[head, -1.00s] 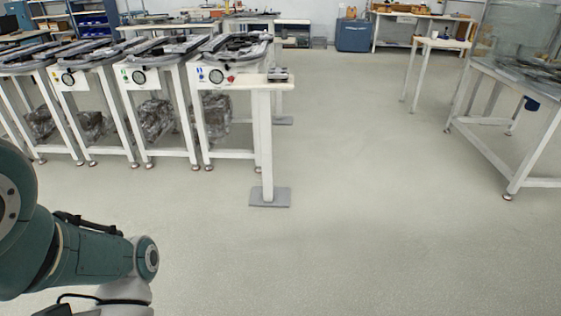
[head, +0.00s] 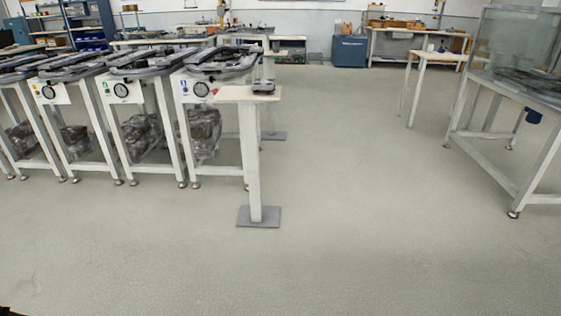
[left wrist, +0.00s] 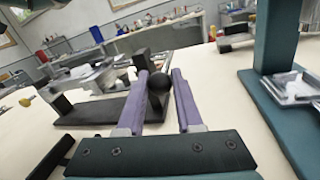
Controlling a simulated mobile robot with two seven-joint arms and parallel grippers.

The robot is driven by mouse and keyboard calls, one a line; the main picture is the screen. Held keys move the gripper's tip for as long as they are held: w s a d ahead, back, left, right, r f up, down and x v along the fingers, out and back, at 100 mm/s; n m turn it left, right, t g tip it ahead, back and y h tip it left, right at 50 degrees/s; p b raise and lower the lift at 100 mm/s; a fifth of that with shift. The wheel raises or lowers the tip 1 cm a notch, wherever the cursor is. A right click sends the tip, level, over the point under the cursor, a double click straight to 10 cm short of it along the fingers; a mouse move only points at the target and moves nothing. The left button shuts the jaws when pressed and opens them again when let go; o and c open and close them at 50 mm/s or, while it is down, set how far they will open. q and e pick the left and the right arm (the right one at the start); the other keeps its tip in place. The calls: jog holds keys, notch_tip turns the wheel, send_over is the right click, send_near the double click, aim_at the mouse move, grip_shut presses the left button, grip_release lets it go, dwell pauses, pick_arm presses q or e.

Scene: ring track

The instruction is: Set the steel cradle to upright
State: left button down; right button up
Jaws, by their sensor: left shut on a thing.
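In the left wrist view my left gripper (left wrist: 166,88) has two purple fingers, shut on a round black knob (left wrist: 158,82). The knob sits between the fingers, in front of a dark base plate (left wrist: 115,108). Neither gripper shows in the head view.
A dark green stand (left wrist: 262,40) with a metal piece (left wrist: 290,88) rises close on the right in the wrist view, on a pale tabletop (left wrist: 215,72). In the head view, several white benches (head: 168,130) stand left, a glass-walled table (head: 530,95) right, with clear floor between.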

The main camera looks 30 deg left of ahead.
pick_arm(q)
jog(key=shift+f, duration=0.15)
jog(key=c, duration=0.6)
grip_release()
